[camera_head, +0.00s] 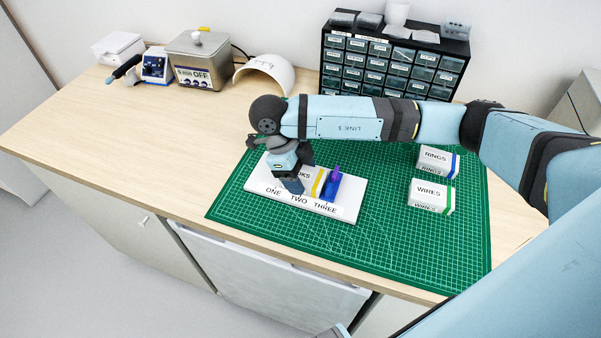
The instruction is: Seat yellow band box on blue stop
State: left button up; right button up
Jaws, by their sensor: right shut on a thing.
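The yellow band box (306,182) is white, with lettering ending in "OKS" and a yellow band near its right end. It is at the white board (347,213) marked ONE, TWO, THREE. My right gripper (291,187) points down over its left part, shut on it and hiding that end. The blue stop (331,188), with a purple part on top, stands on the board just right of the box. I cannot tell whether box and stop touch, or whether the box rests fully on the board. My left gripper is not in view.
A green cutting mat (385,240) lies under the board. A RINGS box (437,162) with a blue band and a WIRES box (431,197) with a green band stand to the right. A drawer cabinet (392,62) stands behind my right arm. The mat's front is clear.

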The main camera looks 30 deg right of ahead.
jog(key=shift+f, duration=0.15)
jog(key=o, duration=1)
jog(key=shift+s, duration=0.1)
jog(key=v, duration=1.4)
